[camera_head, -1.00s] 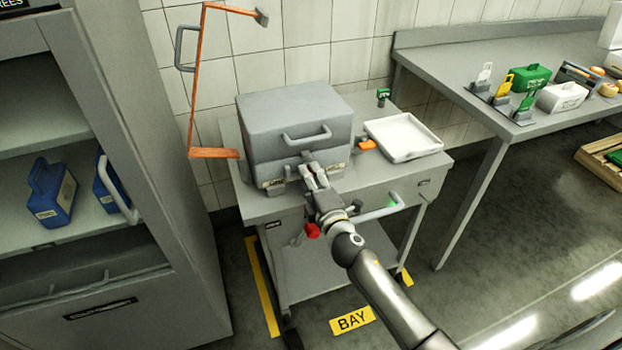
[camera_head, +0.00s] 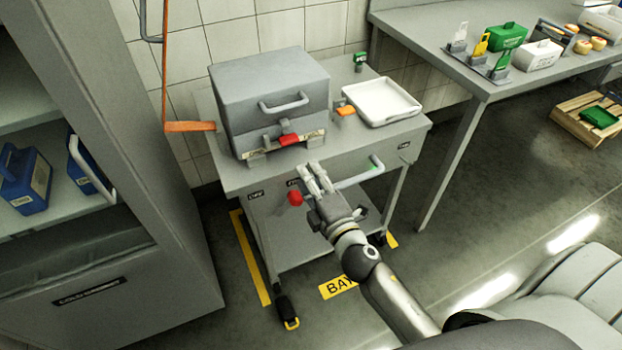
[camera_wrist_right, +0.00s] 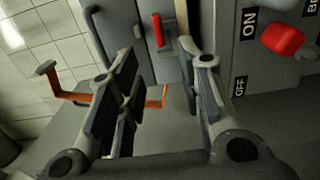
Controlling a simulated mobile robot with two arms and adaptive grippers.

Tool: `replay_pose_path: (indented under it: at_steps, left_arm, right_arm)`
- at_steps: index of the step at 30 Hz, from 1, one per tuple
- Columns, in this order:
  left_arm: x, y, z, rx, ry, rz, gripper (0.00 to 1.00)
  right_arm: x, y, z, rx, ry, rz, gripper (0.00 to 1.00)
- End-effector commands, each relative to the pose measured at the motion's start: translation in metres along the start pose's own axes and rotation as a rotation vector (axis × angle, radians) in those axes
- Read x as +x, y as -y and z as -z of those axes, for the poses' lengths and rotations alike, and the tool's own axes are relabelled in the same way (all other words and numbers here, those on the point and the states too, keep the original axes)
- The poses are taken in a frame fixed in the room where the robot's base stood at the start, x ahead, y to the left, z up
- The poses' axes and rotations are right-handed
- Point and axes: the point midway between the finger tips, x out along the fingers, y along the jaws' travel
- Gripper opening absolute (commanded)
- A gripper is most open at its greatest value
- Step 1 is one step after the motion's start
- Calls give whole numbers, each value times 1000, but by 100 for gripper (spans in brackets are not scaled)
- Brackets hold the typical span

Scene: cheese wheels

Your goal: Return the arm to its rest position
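My right arm comes in from the lower right in the head view. Its gripper (camera_head: 318,178) is in front of the grey cart (camera_head: 232,177), apart from the grey box (camera_head: 270,95) on the cart top. In the right wrist view the two fingers of the gripper (camera_wrist_right: 160,90) stand apart with nothing between them. A red latch or tab (camera_head: 289,139) shows on the front of the box, below its handle. My left gripper is not in view.
A red knob (camera_head: 295,198) and a drawer handle (camera_head: 360,174) stick out of the cart front near the gripper. A white tray (camera_head: 381,101) lies on the cart. A cabinet with blue cases (camera_head: 25,180) stands left, a workbench (camera_head: 440,38) right.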

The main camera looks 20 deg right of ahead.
Motion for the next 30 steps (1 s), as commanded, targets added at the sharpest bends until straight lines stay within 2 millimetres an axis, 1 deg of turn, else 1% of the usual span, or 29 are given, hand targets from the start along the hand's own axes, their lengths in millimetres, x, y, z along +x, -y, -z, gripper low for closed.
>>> replay_pose_path:
  at_steps: [3,17,20,22,23,26,27,29,30]
  left_arm:
    - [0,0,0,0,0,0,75]
    - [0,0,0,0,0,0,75]
    - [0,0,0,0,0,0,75]
    - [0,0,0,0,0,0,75]
    - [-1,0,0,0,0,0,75]
    - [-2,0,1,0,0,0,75]
    - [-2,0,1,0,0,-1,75]
    - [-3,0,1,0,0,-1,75]
    - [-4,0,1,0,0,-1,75]
  right_arm:
    - [-4,0,0,0,0,0,34]
    - [-3,0,0,0,-1,0,34]
    - [-3,8,0,12,0,17,34]
    - [-4,28,0,45,1,57,34]
    - [-5,41,0,66,3,84,34]
    - [-12,101,0,170,18,206,34]
    - [-19,130,1,223,30,266,34]
    - [-32,174,1,305,54,358,34]
    - [-42,202,1,358,75,418,34]
